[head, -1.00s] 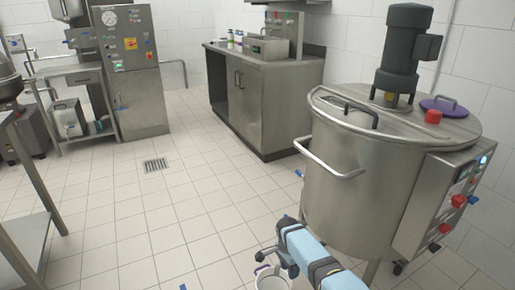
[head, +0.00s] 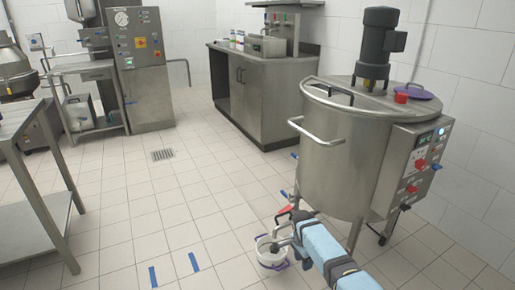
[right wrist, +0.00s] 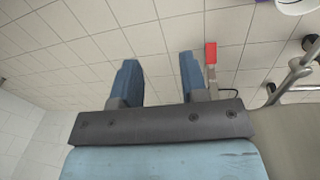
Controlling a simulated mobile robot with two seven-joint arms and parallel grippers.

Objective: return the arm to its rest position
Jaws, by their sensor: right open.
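My right arm comes in from the bottom right in light blue. Its right gripper (head: 284,232) is beside the lower front of the steel tank (head: 335,165), above the floor. In the right wrist view the two dark blue fingers of the right gripper (right wrist: 159,82) stand wide apart, with only floor tiles between them. A white bucket (head: 268,254) stands on the floor by the gripper, partly hidden by it. A red handle (right wrist: 210,53) shows just beyond one finger; I cannot tell if they touch. My left gripper is not in view.
A steel table (head: 66,208) stands at the left. A steel cabinet (head: 262,103) and a control machine (head: 147,85) stand at the back. Blue tape strips (head: 194,262) mark the floor. The tiled floor in the middle is clear, with a drain (head: 162,155).

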